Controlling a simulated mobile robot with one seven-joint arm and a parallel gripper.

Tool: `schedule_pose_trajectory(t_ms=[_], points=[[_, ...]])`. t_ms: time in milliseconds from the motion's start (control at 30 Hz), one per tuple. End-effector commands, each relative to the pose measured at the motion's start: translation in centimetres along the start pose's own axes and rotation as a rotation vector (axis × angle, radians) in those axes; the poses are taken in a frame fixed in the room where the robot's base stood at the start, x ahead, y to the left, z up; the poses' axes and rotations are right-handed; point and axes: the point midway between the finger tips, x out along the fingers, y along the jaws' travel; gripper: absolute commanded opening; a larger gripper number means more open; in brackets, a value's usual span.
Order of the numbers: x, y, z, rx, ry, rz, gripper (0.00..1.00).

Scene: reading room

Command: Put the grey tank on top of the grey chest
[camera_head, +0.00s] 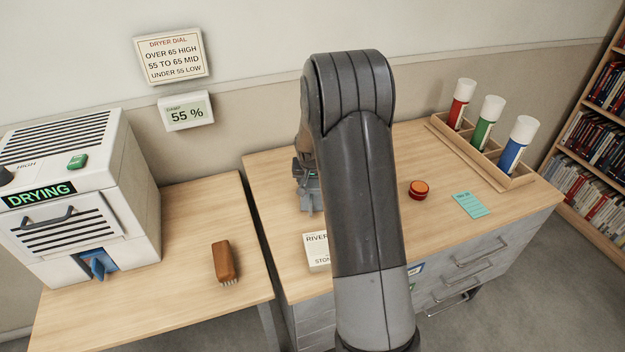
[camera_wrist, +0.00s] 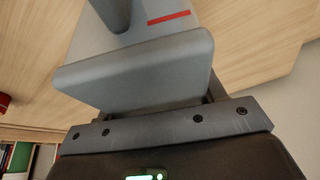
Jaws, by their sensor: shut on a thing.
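The grey tank (camera_wrist: 185,40) shows in the wrist view as a grey body with a red line across it and a dark round part on top. My gripper (camera_wrist: 135,78) is shut on it. In the head view, my arm hides most of my gripper (camera_head: 306,172); a small grey part shows left of the arm. The grey chest (camera_head: 525,222) has grey drawer fronts and a wooden top. My gripper and the tank are over the left back part of this top. I cannot tell whether the tank touches it.
A white dryer (camera_head: 140,165) reading DRYING and a brown brush (camera_head: 224,262) stand on the left table.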

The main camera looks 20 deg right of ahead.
Motion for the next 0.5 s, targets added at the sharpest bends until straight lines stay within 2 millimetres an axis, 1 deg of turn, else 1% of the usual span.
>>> schedule_pose_trajectory(t_ms=[67,100,333,367,500], points=[[0.22,-0.01,0.09,0.000,0.000,0.000,0.37],[0.24,-0.02,0.10,0.000,0.000,0.000,0.65],[0.21,0.00,0.09,0.000,0.000,0.000,0.84],[0.21,0.00,0.09,0.000,0.000,0.000,0.85],[0.21,0.00,0.09,0.000,0.000,0.000,0.85]])
